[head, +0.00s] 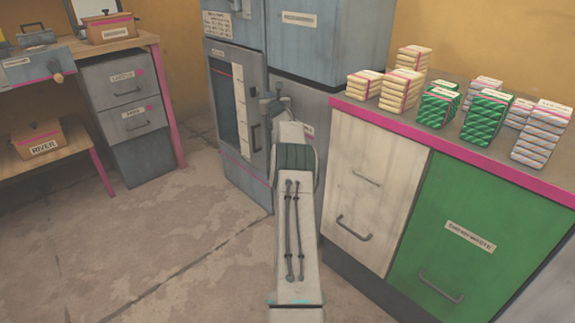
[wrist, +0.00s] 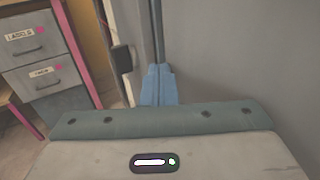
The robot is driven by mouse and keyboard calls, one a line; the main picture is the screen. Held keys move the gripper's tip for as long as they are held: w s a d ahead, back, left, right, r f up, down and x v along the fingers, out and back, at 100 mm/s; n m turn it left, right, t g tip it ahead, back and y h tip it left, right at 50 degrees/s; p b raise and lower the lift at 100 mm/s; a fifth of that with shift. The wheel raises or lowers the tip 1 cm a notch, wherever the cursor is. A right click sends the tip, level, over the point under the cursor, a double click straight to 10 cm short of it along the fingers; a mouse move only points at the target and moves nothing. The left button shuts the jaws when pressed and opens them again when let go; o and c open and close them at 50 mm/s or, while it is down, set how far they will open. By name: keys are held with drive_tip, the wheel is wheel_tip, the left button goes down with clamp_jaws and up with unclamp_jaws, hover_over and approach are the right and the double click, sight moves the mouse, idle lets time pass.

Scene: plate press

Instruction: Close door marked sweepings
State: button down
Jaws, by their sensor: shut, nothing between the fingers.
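No label that I can read says sweepings. A grey-blue cabinet (head: 335,50) stands at the back centre, with a small label on its upper front too blurred to read. Its lower left part has a dark glazed panel (head: 224,108) with a pale marked strip beside it. I cannot tell which door is meant or how far it stands open. My gripper (head: 268,97) is in front of the cabinet's lower part, and my arm hides some of that front. In the wrist view my blue fingers (wrist: 158,84) are together and empty, close beside a plain grey surface (wrist: 235,55).
At the right, a counter with a pink edge (head: 455,148) holds several bundles; below are a cream front (head: 372,185) and a green front (head: 480,235) with handles. A grey drawer unit (head: 125,90) and a desk stand at the left. The floor (head: 160,230) between is clear.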

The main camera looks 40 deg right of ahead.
idle(0.4)
drive_tip(key=a+b, duration=0.7)
drive_tip(key=a, duration=0.7)
drive_tip(key=shift+w, duration=0.15)
idle(0.3)
